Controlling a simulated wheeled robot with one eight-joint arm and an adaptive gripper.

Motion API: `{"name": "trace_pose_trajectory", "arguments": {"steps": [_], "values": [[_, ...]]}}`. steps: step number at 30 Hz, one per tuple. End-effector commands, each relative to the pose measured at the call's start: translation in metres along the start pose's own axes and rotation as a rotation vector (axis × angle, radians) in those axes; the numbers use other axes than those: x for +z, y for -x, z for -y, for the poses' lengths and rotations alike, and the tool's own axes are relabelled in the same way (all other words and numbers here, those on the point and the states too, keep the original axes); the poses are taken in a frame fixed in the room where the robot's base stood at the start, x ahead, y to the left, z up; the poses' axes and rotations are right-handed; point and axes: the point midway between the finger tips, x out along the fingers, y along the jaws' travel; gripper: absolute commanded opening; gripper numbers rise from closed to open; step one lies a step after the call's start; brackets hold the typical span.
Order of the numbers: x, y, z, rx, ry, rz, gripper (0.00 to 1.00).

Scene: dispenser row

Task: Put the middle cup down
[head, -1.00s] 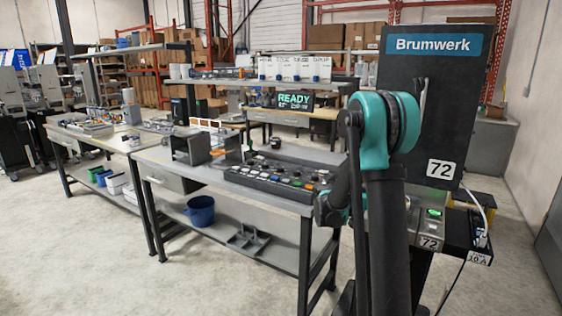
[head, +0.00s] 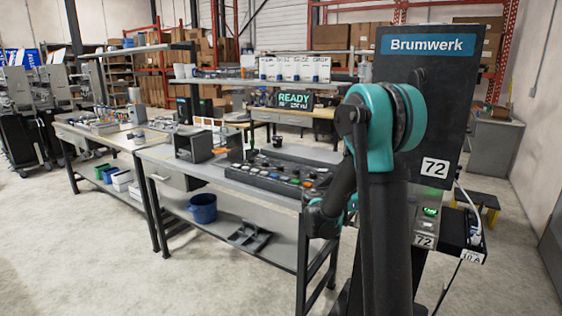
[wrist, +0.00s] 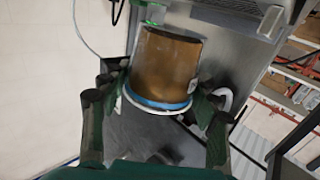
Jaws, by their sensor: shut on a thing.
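In the wrist view a cup (wrist: 166,68) with a brown body and a white-and-blue band at its near end sits between the fingers of my gripper (wrist: 157,92). The dark fingers press on it from both sides, so the gripper is shut on it. I cannot tell whether this is the middle cup. In the head view my own arm is in front at the right, and the gripper and cup are hidden. The black Brumwerk dispenser (head: 425,110), marked 72, stands behind the arm.
A bench (head: 160,152) with a button console (head: 275,172) stands left of my arm. A blue bucket (head: 202,208) is on its lower shelf. A READY sign (head: 294,100) shows behind. The floor at the front left is clear.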

Motion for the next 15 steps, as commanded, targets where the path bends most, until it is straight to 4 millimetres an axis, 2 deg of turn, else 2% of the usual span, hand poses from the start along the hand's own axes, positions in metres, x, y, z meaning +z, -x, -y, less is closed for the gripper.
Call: {"name": "trace_pose_trajectory", "arguments": {"steps": [5,8,15], "values": [[0.002,0.028,0.028,-0.223,0.0,0.0,0.21],[0.008,0.044,0.054,-0.38,0.0,0.0,0.21],[0.034,0.06,0.128,-0.713,0.0,0.0,0.21]]}}
